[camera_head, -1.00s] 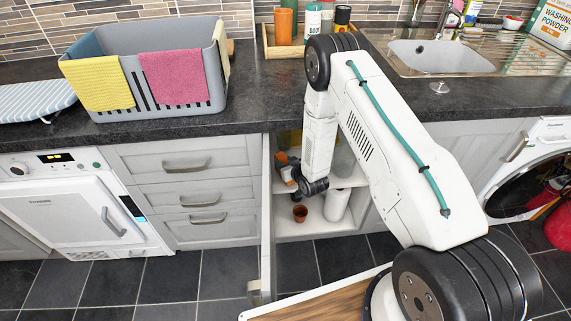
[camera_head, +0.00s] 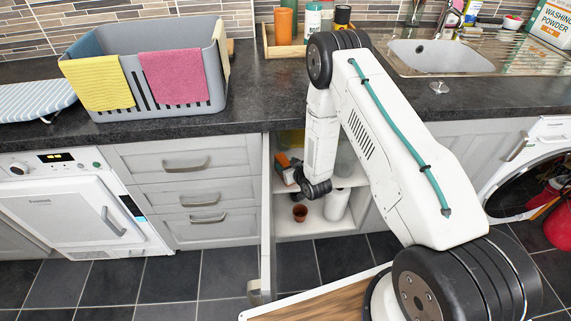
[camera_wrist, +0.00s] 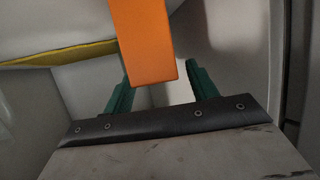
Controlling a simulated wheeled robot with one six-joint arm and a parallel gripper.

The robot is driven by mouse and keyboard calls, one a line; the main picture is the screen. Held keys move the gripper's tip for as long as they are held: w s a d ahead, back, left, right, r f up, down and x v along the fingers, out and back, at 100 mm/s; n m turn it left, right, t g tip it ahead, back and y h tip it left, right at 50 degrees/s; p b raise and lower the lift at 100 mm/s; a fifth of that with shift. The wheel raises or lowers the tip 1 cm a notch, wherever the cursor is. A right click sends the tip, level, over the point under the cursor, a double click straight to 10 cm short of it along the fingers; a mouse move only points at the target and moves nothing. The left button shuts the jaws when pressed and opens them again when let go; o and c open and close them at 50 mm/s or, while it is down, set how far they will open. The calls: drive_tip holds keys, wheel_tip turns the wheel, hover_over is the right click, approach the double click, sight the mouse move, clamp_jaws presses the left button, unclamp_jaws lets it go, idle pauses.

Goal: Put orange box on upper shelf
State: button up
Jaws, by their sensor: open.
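The orange box (camera_wrist: 145,45) is in the wrist view, upright in the picture, with its lower end between the tips of my gripper's green fingers (camera_wrist: 160,72). The fingers are apart, and I see no clear contact with the box. In the head view a bit of orange box (camera_head: 282,159) shows inside the open cabinet, left of my wrist; my arm hides part of it. A pale shelf (camera_head: 350,181) crosses the cabinet above its floor. Whether the box rests on anything is not clear.
The open cabinet door (camera_head: 266,220) stands close left of my arm. A small brown pot (camera_head: 299,213) and a white cylinder (camera_head: 337,205) stand low in the cabinet. A yellow item (camera_wrist: 60,54) lies at left in the wrist view. The countertop (camera_head: 270,95) is above.

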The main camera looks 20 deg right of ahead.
drive_tip(key=v, duration=1)
drive_tip(key=shift+r, duration=0.1)
